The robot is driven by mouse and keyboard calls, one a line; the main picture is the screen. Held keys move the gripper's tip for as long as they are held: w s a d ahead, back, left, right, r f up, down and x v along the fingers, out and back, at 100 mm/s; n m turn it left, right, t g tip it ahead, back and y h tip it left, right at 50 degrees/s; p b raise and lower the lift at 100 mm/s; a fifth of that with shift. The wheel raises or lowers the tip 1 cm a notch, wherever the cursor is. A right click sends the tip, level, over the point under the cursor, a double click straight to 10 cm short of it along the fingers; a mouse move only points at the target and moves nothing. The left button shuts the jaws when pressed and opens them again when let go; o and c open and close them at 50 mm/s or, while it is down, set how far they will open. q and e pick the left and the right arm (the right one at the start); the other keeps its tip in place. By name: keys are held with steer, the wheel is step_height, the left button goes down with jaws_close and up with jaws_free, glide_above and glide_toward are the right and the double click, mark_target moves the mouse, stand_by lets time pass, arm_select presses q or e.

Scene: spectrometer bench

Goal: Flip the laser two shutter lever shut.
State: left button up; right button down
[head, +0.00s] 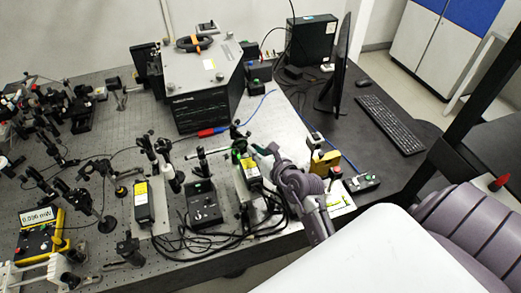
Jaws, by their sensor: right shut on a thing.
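A black laser box (250,172) with a yellow label stands on a pale plate at the bench's front right. A similar box (143,203) with a yellow label stands further left; I cannot read which is laser two. My right gripper (264,151) reaches in from the lower right to the far end of the right-hand box. It is shut on a small part there, which appears to be the shutter lever. The lever itself is hidden by the fingers, so its position cannot be told. My left gripper is out of view.
A black controller (204,204) and looped cables lie between the laser boxes. Optics posts crowd the left. A yellow meter (40,232) stands at lower left. A large grey-topped unit (203,85) stands behind. A monitor (335,65) and keyboard (391,124) are at right.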

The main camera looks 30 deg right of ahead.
steer(key=shift+w+a+n+h, duration=0.1)
steer(key=shift+a+n+h, duration=0.3)
steer(key=shift+n, duration=0.4)
steer(key=c, duration=1.2)
jaws_free()
steer(key=shift+a, duration=0.1)
steer(key=shift+o, duration=0.2)
